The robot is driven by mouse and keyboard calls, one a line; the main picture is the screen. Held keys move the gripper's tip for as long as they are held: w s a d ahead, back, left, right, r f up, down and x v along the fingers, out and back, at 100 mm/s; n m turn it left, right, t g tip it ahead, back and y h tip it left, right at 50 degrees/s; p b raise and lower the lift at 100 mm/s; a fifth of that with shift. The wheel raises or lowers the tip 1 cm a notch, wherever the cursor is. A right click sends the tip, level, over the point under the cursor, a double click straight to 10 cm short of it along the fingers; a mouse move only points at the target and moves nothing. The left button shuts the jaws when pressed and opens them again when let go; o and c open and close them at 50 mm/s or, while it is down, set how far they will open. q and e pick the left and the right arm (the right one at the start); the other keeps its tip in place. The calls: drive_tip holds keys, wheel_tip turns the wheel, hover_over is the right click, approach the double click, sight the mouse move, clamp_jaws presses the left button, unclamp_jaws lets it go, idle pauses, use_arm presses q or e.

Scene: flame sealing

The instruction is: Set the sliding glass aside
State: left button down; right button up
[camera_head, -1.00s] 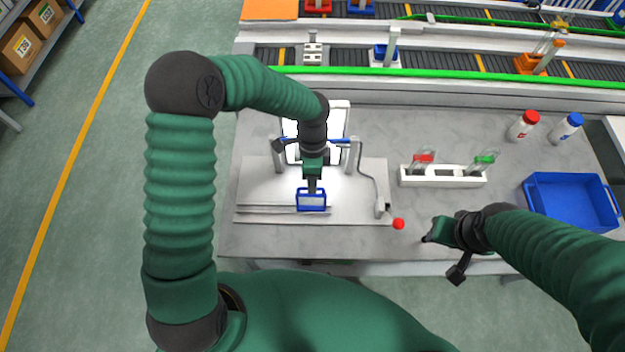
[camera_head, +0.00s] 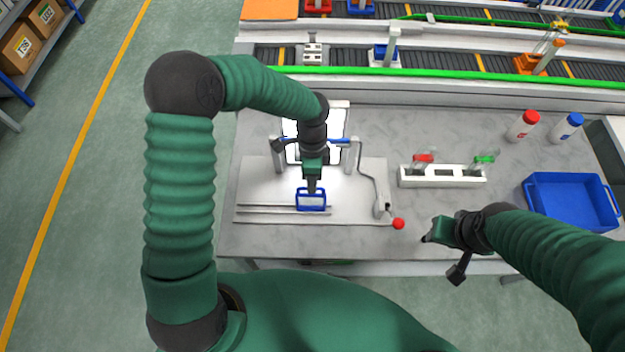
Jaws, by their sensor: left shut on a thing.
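The sliding glass (camera_head: 312,201) is a small clear pane with a blue frame. It is at the front of the white sealing station (camera_head: 260,180), over the narrow ledges near its front edge. My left gripper (camera_head: 312,188) points down and is shut on the top of the glass. I cannot tell whether the glass touches the ledge. My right gripper (camera_head: 428,238) hangs near the table's front edge, away from the glass, and its jaws are too small to judge.
A white rack (camera_head: 442,177) with red- and green-marked pieces stands right of the station. A red knob (camera_head: 398,223) sits at the station's right corner. A blue tray (camera_head: 570,202) and two bottles, red-capped (camera_head: 522,126) and blue-capped (camera_head: 566,128), stand at the right. Conveyors run behind.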

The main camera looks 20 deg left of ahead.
use_arm(q)
drive_tip(key=s+a+p, duration=0.4)
drive_tip(key=a+p, duration=0.1)
drive_tip(key=a, duration=1.1)
drive_tip(key=shift+s+a+r, duration=0.15)
drive_tip(key=shift+s+a, duration=0.05)
drive_tip(key=c, duration=1.5)
unclamp_jaws()
drive_tip(key=shift+s+a, duration=0.1)
drive_tip(key=shift+a, duration=0.15)
drive_tip(key=shift+c, duration=0.2)
drive_tip(key=shift+a+f, duration=0.15)
drive_tip(key=shift+f, duration=0.05)
drive_tip(key=w+r, duration=0.1)
drive_tip(key=r, duration=0.4)
drive_tip(key=w+r+b, duration=0.1)
drive_tip(key=r, duration=0.5)
drive_tip(key=w+a+r, duration=0.1)
drive_tip(key=r, duration=0.4)
drive_tip(key=shift+w+a+r+b, duration=0.1)
drive_tip(key=shift+w+r+b, duration=0.05)
drive_tip(key=shift+r+b, duration=0.15)
drive_tip(key=shift+f, duration=0.1)
